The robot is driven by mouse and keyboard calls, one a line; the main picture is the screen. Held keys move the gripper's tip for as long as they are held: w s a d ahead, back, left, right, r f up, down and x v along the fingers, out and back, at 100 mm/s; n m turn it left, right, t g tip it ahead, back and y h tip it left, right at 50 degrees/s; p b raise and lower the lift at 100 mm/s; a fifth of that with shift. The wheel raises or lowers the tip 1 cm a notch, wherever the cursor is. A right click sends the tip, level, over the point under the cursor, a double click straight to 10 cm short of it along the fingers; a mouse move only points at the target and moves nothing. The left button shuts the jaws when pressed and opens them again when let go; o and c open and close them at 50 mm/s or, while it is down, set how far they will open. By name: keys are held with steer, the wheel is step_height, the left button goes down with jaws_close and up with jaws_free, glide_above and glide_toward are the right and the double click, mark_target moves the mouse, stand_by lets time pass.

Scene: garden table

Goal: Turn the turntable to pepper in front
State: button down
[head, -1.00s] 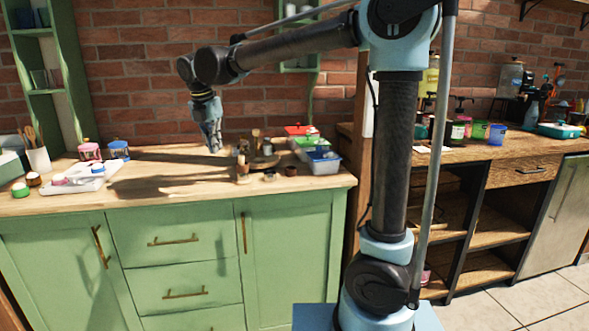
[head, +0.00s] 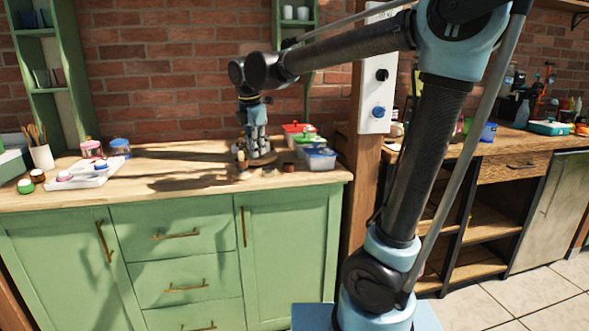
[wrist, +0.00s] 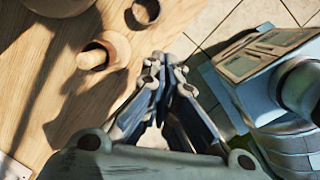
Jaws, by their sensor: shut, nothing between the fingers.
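The wooden turntable (head: 266,159) is a low round brown disc near the front right of the green cabinet's wooden top. My gripper (head: 254,152) points down over it and hides most of the jars that stand on it. I cannot tell which jar is the pepper, or whether the gripper touches the turntable or a jar. In the wrist view my gripper (wrist: 164,62) has its fingers together with nothing between them. A rounded pale rim shows at the top left there; I cannot tell whether it is the turntable.
A mortar with a pestle (wrist: 98,55) and a small brown bowl (wrist: 144,12) stand near the counter's front edge. Lidded containers (head: 319,158) stand right of the turntable. A white tray (head: 84,178) and jars (head: 120,148) are at left. The middle counter is clear.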

steer(key=s+d+f+m, duration=0.3)
steer(key=d+m, duration=0.1)
steer(key=d, duration=0.3)
steer(key=s+d+f+m, duration=0.2)
steer(key=d+f+m, duration=0.1)
steer(key=d+m, duration=0.3)
steer(key=s+d+f+m, duration=0.3)
steer(key=d, duration=0.6)
steer(key=s+d+f+m, duration=0.9)
steer(key=s+f+m, duration=0.2)
steer(key=f+m, duration=0.1)
steer(key=shift+s+f+m+y, duration=0.3)
steer(key=shift+s+f+y, duration=0.05)
steer(key=shift+f+y, duration=0.05)
